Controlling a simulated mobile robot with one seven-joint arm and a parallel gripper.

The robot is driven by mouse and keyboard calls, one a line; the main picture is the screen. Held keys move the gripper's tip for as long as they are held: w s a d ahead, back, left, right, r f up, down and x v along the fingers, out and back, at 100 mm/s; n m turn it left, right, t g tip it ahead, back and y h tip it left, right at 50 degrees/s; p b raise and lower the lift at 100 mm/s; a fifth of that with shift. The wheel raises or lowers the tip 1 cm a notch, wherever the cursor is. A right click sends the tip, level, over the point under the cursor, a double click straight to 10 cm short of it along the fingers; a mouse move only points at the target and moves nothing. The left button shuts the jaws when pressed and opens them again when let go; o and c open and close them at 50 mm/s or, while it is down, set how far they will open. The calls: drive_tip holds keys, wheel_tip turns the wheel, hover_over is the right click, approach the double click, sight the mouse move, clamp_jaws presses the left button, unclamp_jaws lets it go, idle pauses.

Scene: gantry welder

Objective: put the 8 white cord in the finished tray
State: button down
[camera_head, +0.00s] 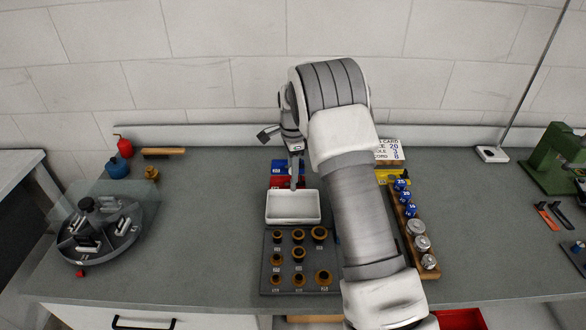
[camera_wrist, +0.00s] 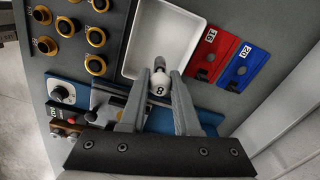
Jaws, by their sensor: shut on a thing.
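The white cord (camera_wrist: 158,88), a small white piece marked 8 with a darker end, is between the fingers of my gripper (camera_wrist: 160,78) in the wrist view. My gripper is shut on it. The white tray (camera_wrist: 133,42) is empty, rectangular and shallow, and lies just beyond the fingertips there. In the head view the same tray (camera_head: 292,221) sits on the bench behind the dark board of brass rings. My gripper (camera_head: 295,183) is at the tray's back edge in that view, partly hidden by my arm. I cannot tell the cord's height over the tray.
A dark board (camera_head: 262,262) with several brass rings stands in front of the tray. Red (camera_wrist: 203,55) and blue (camera_wrist: 238,68) marked holders lie beside it. A wooden rack (camera_head: 432,271) is on the right, a round carousel (camera_head: 100,232) on the left. Bench between carousel and board is clear.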

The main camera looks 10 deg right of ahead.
sight(293, 189)
drive_tip(key=shift+f+b, duration=2)
drive_tip(key=shift+f, duration=1.75)
drive_tip(key=shift+f+b, duration=0.4)
drive_tip(key=shift+f, duration=0.25)
drive_tip(key=c, duration=0.5)
unclamp_jaws()
drive_tip(key=shift+r, duration=0.1)
drive_tip(key=shift+c, duration=0.2)
